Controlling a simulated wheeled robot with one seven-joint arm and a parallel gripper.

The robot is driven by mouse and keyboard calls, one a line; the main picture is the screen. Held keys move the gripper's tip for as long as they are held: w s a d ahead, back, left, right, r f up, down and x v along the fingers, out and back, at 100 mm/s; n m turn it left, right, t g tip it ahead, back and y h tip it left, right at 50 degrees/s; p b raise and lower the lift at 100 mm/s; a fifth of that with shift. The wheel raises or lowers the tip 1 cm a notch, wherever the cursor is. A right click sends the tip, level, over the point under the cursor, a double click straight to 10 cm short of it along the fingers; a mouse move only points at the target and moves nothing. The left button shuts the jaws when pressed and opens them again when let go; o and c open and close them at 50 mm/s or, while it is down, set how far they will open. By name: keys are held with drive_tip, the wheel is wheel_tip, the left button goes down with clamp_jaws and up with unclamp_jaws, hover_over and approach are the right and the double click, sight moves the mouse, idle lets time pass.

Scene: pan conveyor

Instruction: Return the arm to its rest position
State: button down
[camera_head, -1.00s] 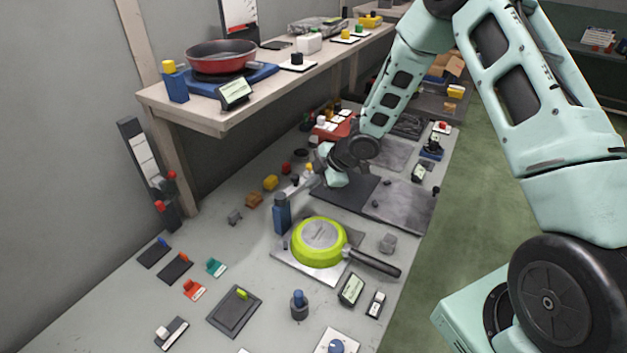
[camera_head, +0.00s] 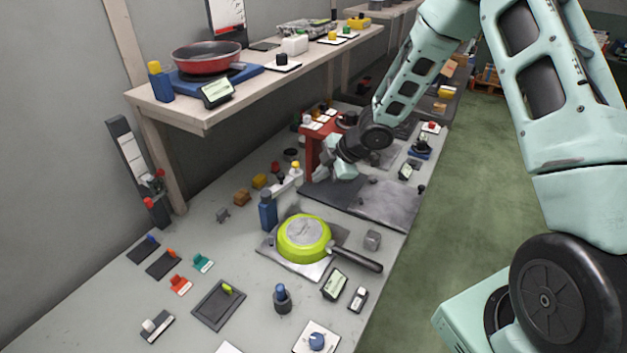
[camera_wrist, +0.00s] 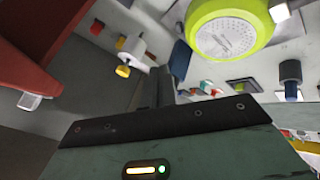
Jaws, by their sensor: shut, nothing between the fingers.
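My gripper (camera_head: 322,172) is at the end of my mint-green and black arm, low over the far half of the workbench in the head view. It is beyond the green pan and beside a red stand (camera_head: 312,148). In the wrist view my gripper's dark fingers (camera_wrist: 162,78) are together with nothing between them. The lime-green pan (camera_head: 304,239) lies upside down on a metal plate (camera_head: 268,248), its dark handle pointing right. The pan also shows at the top of the wrist view (camera_wrist: 228,32), apart from the fingers.
A blue bottle (camera_head: 267,212) stands left of the pan. A wooden shelf (camera_head: 200,122) holding a red pan (camera_head: 205,58) overhangs the back of the bench. Small blocks and switches are scattered on the bench (camera_head: 90,310). Green floor (camera_head: 460,220) is open at the right.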

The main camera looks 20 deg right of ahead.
drive_tip(key=w+d+p+v, duration=0.1)
drive_tip(key=p+v, duration=0.1)
drive_tip(key=v, duration=0.3)
drive_tip(key=s+a+r+m+h+b, duration=0.35)
drive_tip(key=s+a+r, duration=0.25)
drive_tip(key=s+a, duration=0.35)
drive_tip(key=s+a+r+m+g+b, duration=0.1)
drive_tip(key=s+a+m+g, duration=0.1)
drive_tip(key=s, duration=1)
drive_tip(key=s+a+r+m+g+b, duration=0.1)
drive_tip(key=s+a+r+m+g, duration=0.1)
drive_tip(key=s, duration=1.1)
drive_tip(key=a+m+g+h, duration=0.1)
drive_tip(key=a+m, duration=0.1)
drive_tip(key=a, duration=0.1)
drive_tip(key=shift+a+r, duration=0.2)
drive_tip(key=shift+r, duration=0.15)
